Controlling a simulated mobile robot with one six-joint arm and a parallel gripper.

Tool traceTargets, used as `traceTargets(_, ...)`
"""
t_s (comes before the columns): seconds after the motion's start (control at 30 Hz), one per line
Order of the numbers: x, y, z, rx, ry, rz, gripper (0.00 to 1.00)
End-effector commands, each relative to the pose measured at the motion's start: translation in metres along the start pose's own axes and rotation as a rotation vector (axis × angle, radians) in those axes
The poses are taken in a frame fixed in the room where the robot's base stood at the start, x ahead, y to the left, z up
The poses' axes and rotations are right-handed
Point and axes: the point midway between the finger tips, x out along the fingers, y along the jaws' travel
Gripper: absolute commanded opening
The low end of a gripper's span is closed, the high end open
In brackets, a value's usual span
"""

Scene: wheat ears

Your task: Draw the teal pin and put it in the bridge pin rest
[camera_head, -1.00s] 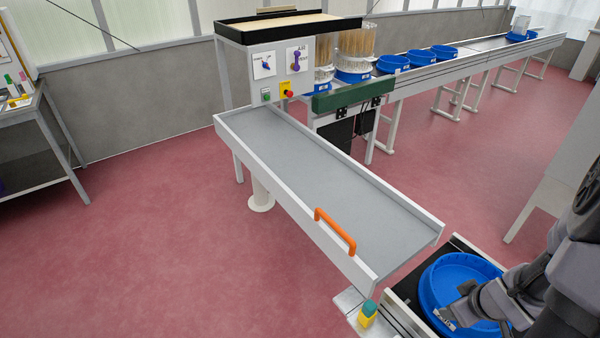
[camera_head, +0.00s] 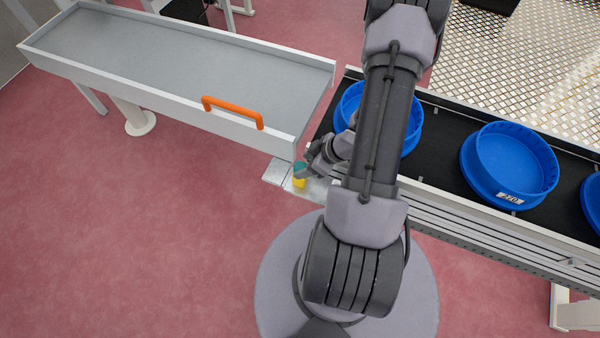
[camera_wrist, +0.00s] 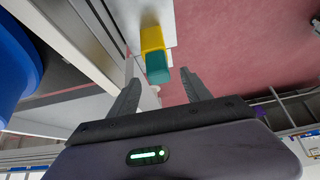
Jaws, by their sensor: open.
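The teal pin (camera_head: 299,167) stands in a yellow base on a metal plate beside the tray's near corner. My gripper (camera_wrist: 160,82) is open and empty. Its two fingers point toward the teal block, one on each side in the picture. I cannot tell whether they touch it; a gap shows on both sides. In the head view my gripper (camera_head: 308,160) is right beside the pin and partly hidden by my arm. I cannot pick out the bridge pin rest.
A long grey tray (camera_head: 170,58) with an orange handle (camera_head: 232,111) lies at the upper left. A black conveyor (camera_head: 440,160) with several blue tubs (camera_head: 512,160) runs to the right. Red floor (camera_head: 130,240) is clear at the lower left.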

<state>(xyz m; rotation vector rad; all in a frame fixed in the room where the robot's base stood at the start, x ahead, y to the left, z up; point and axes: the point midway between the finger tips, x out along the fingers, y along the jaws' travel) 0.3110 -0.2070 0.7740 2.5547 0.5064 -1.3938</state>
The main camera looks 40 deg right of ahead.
Motion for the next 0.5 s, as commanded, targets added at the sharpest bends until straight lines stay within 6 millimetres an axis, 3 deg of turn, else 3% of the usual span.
traceTargets(0.03,0.017,0.001,0.004,-0.002,0.000,-0.003,0.56)
traceTargets(0.13,0.035,0.001,0.004,-0.002,0.000,-0.003,0.56)
traceTargets(0.33,0.034,0.001,0.001,0.000,0.000,-0.001,0.56)
traceTargets(0.5,0.033,0.001,0.001,0.000,0.000,-0.001,0.25)
